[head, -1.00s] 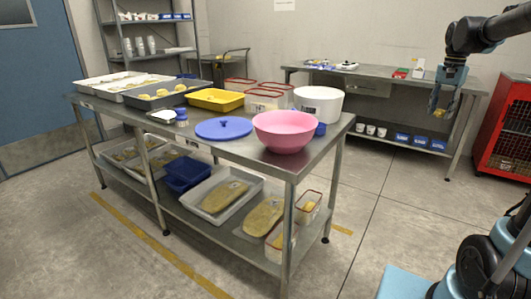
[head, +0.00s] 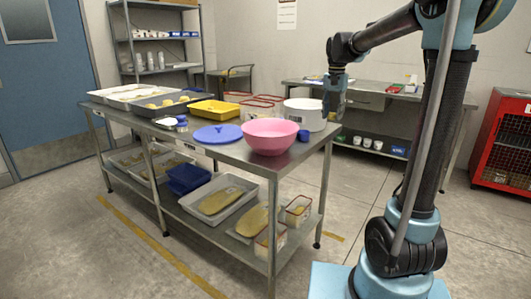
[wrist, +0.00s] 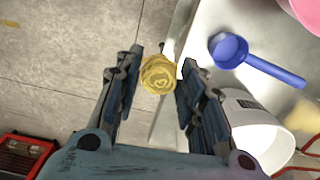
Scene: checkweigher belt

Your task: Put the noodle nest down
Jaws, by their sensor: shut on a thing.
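My gripper (head: 335,106) hangs at the right end of the near steel table (head: 232,152), beside the white tub. In the wrist view my gripper (wrist: 157,78) is shut on the noodle nest (wrist: 158,77), a round yellow coil between the fingertips. Under the nest the wrist view shows the table's edge, with floor to the left and the tabletop to the right. In the head view I cannot make out the nest at the gripper.
On the near table are a pink bowl (head: 270,137), a white tub (head: 300,113), a blue lid (head: 217,134), a yellow tray (head: 215,112) and grey trays. A blue scoop (wrist: 230,50) lies near the tub in the wrist view. A red cage (head: 503,140) stands right.

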